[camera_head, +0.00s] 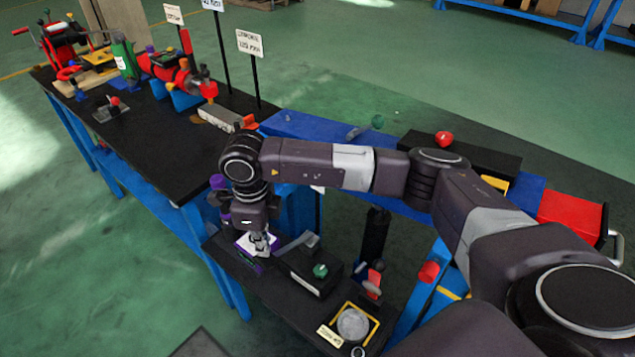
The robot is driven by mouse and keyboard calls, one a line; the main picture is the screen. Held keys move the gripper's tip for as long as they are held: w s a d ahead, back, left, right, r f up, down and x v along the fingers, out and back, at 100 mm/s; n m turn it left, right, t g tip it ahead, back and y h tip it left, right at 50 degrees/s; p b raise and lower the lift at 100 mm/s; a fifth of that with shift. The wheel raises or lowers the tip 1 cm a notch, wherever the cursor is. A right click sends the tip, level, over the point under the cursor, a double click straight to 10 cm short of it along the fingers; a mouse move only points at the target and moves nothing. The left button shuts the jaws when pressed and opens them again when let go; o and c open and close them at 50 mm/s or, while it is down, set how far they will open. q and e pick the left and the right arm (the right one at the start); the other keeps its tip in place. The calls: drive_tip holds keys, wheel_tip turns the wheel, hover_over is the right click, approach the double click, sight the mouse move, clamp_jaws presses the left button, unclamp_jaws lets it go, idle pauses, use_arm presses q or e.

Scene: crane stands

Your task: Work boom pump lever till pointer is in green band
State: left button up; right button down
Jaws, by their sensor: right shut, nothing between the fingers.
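My right arm reaches across from the right. Its gripper (262,244) is shut and points down over the front black bench, with nothing seen in it. It is at a small white and purple block (243,241); I cannot tell whether it touches it. A grey lever-like bar (297,243) lies just right of the gripper, apart from it. I cannot tell whether this bar is the boom pump lever. No pointer or green band can be made out; the arm hides part of the bench. My left gripper is not in view.
A black box with a green knob (320,271) and a yellow-framed round grey plate (352,324) stand on the front bench. A black upright cylinder (375,232) is behind. The long black bench (150,150) holds crane parts and signs. Green floor lies open at left.

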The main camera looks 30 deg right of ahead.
sight(267, 259)
drive_tip(key=shift+f+b, duration=3.25)
drive_tip(key=shift+f, duration=0.85)
drive_tip(key=shift+d+r+p, duration=0.1)
drive_tip(key=shift+r+p, duration=0.4)
drive_tip(key=shift+r, duration=0.9)
drive_tip(key=shift+r+p, duration=1.65)
drive_tip(key=shift+r, duration=1.15)
drive_tip(key=shift+r, duration=0.25)
